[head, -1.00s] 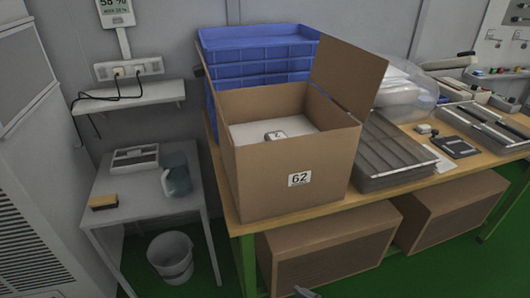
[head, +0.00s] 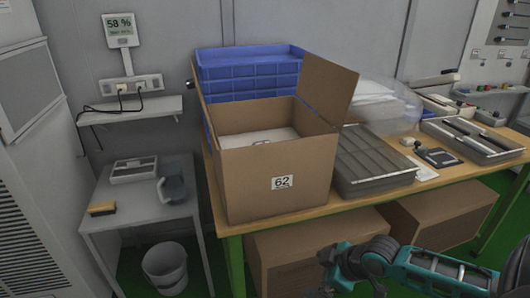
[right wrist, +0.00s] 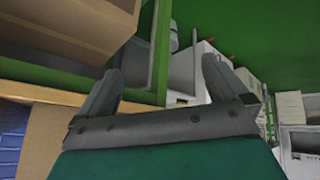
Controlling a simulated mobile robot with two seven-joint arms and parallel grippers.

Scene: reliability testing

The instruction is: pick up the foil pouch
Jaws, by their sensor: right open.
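I cannot make out a foil pouch for certain in any view. An open cardboard box (head: 245,190) marked 62 stands on the wooden table in the head view. A pale surface (head: 245,138) shows inside it, with a small light item (head: 262,142) mostly hidden by the front wall. My right gripper (head: 333,256) is in front of the table, below its top and right of the box. In the right wrist view its two fingers (right wrist: 158,88) are spread with nothing between them. My left gripper is not in view.
Blue crates (head: 250,72) are stacked behind the box. A grey metal tray (head: 372,165) and a clear plastic bag (head: 385,105) lie to its right. Cardboard boxes (head: 310,262) sit under the table. A side table (head: 140,205) and a bucket (head: 165,268) stand at left.

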